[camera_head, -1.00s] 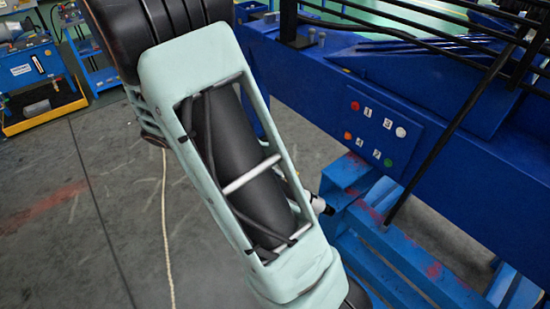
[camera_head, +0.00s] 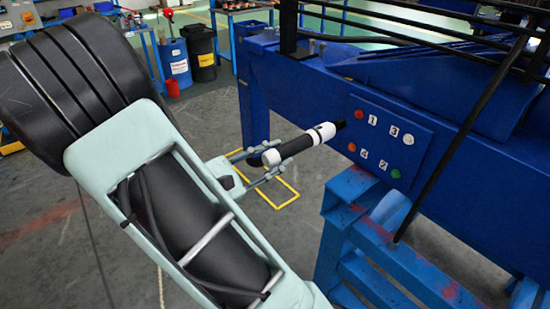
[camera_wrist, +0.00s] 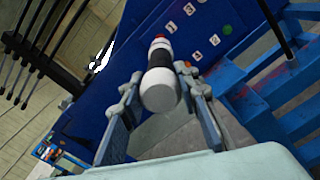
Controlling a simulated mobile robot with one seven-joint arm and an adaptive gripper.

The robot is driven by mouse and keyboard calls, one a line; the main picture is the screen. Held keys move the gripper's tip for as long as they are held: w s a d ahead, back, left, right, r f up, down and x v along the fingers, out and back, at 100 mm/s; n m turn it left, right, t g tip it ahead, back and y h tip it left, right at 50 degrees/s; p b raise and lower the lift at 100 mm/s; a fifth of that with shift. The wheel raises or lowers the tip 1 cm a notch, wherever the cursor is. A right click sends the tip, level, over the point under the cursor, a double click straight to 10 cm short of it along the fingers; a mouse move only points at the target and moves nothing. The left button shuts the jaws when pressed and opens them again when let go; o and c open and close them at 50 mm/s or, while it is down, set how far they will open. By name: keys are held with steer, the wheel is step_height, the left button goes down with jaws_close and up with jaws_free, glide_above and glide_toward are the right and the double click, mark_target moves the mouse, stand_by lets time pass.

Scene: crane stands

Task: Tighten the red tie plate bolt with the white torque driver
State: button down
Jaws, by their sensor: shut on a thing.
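The white torque driver (camera_head: 325,131), with a black grip band and dark tip, is held by my gripper (camera_head: 266,162). My gripper is shut on its rear part. The driver's tip points right and slightly up in the head view. The red bolt (camera_head: 359,114) is at the upper left of the blue tie plate (camera_head: 425,150), beside label 1. The tip appears just left of this bolt, with a small gap. In the wrist view, the driver's white rear end (camera_wrist: 159,92) sits between my fingers and partly hides what lies beyond.
The plate also carries a white bolt (camera_head: 408,139), an orange bolt (camera_head: 351,147) and a green bolt (camera_head: 395,173). A dark slanted bar (camera_head: 455,140) crosses right of the plate. Blue stand beams (camera_head: 350,190) stand below. Open floor lies left.

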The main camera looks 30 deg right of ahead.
mark_target(299, 144)
steer(key=shift+a+r, duration=0.1)
steer(key=shift+w+d, duration=0.2)
steer(key=shift+d, duration=2.75)
steer(key=shift+w+d, duration=0.1)
steer(key=shift+d, duration=0.8)
steer(key=shift+d+p, duration=0.2)
steer(key=shift+p, duration=0.4)
stand_by(2.8)
steer(key=shift+a, duration=0.15)
